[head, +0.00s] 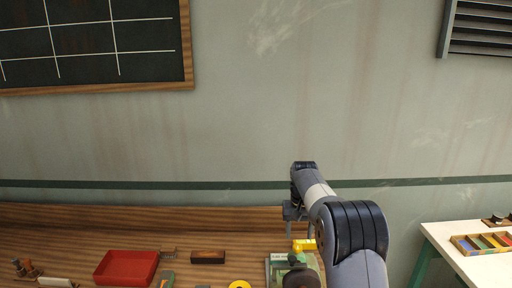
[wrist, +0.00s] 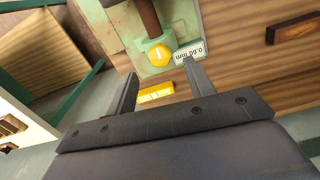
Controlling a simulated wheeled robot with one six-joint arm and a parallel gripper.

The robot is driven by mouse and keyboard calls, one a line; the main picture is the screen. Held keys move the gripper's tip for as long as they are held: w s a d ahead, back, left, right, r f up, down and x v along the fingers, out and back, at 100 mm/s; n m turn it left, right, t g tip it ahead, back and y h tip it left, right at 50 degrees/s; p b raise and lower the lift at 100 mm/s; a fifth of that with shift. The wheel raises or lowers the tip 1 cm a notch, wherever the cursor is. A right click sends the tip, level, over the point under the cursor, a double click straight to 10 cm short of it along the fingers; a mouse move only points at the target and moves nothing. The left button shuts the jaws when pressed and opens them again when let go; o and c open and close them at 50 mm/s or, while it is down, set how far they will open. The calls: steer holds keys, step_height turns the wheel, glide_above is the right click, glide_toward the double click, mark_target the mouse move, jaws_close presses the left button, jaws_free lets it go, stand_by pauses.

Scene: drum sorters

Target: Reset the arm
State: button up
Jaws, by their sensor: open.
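My arm reaches out over the right part of the wooden bench in the head view. My gripper (wrist: 158,82) is open in the wrist view, with its two fingers apart and nothing held between them. In the head view the gripper (head: 296,222) shows only partly, below the dark wrist.
The wooden bench (head: 60,225) carries a red tray (head: 126,267), a dark block (head: 208,257) and a yellow ring (head: 239,285). A white table (head: 452,240) with a box of coloured compartments (head: 484,244) stands at right. A blackboard (head: 85,45) hangs on the wall behind.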

mark_target(298, 246)
step_height(298, 246, down, 5)
steer(key=shift+r+p, duration=0.1)
steer(key=shift+p, duration=0.3)
steer(key=shift+n, duration=0.3)
